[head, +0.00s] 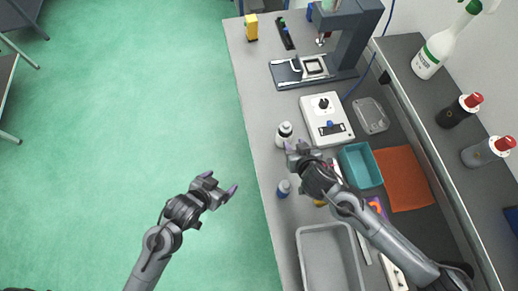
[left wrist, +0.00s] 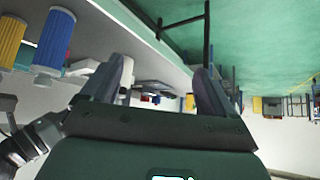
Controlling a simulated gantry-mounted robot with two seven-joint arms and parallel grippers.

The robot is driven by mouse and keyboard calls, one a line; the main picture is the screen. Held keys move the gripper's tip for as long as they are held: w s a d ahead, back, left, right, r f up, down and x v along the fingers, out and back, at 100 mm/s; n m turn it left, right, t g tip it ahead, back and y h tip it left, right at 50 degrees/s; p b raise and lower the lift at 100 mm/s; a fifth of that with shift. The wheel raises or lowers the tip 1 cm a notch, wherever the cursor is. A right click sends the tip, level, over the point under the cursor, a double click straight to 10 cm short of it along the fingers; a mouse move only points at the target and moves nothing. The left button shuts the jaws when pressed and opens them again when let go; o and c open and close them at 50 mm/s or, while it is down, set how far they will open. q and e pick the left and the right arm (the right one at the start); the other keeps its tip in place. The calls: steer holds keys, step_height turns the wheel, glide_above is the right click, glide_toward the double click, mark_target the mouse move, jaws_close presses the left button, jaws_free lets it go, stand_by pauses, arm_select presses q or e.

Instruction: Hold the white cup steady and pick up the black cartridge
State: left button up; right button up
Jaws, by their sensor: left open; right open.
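My left gripper (head: 221,185) is open and empty over the green floor, left of the bench. In the left wrist view its fingers (left wrist: 162,85) are apart with nothing held between them.
A white device with a black knob (head: 336,128), a teal tray (head: 359,165) and an orange mat (head: 405,178) lie to the right on the bench. A small blue container (head: 283,189) stands below the white one. A grey tray (head: 303,247) is nearer.

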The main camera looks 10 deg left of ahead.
mark_target(278, 140)
arm_select(q)
steer(key=w+d+f+m+h, duration=0.1)
steer(key=w+d+f+h, duration=0.1)
steer(key=w+d, duration=0.1)
steer(key=w+d+f+m+t+h, duration=0.1)
steer(key=w+d+f+h, duration=0.1)
steer(key=w, duration=0.3)
steer(key=w+d+f+m+t+h, duration=0.1)
steer(key=w+d+f+m+h, duration=0.1)
steer(key=w+d, duration=0.1)
steer(key=shift+w+d+f, duration=0.3)
steer(key=shift+w+d, duration=0.1)
steer(key=shift+d, duration=0.3)
steer(key=shift+w+r+t, duration=0.3)
steer(key=shift+w+r, duration=0.7)
steer(key=shift+w, duration=0.25)
steer(key=shift+w+d+r, duration=0.15)
steer(key=shift+w+r, duration=0.05)
steer(key=shift+w, duration=0.35)
steer(key=shift+m, duration=0.3)
steer(key=x, duration=1)
steer(key=shift+r, duration=0.15)
steer(key=c, duration=1.2)
arm_select(e)
steer(key=o, duration=0.6)
